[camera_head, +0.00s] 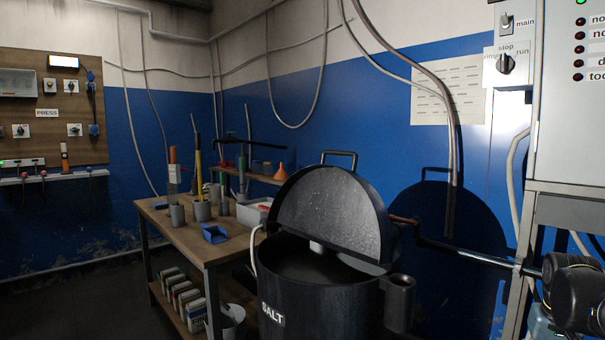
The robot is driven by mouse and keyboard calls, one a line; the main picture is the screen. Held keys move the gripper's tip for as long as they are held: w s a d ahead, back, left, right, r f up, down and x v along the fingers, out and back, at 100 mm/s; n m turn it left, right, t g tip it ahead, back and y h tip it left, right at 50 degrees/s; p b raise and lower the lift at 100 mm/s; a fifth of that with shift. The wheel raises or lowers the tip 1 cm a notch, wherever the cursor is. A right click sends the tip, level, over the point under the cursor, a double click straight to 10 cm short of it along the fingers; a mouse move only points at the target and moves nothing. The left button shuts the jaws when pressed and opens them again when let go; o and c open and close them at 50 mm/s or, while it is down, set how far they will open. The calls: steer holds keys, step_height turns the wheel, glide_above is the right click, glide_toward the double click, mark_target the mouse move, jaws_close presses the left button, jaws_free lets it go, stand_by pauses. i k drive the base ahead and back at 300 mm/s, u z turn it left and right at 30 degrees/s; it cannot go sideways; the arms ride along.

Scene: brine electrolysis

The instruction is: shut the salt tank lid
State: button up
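The salt tank (325,308) is a dark round drum labelled "SALT" at the bottom middle of the head view. Its dark half-round lid (335,212) stands raised, tilted up from the rim, with a bar handle (340,154) at its top. The front of the tank mouth is uncovered and dark inside; its contents cannot be made out. A dark jointed part of what looks like my arm (575,292) shows at the lower right edge, to the right of the tank and apart from the lid. My gripper's fingers are not visible.
A wooden workbench (155,213) with cups, a blue tray (214,233) and tools stands left of the tank. A metal pipe (465,253) runs between the lid's right side and the grey control cabinet (570,135). A short black cylinder (399,300) adjoins the tank's right side.

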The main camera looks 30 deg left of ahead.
mark_target(337, 205)
steer(key=u, duration=0.8)
steer(key=k, duration=1.65)
steer(key=u, duration=0.35)
steer(key=i, duration=1)
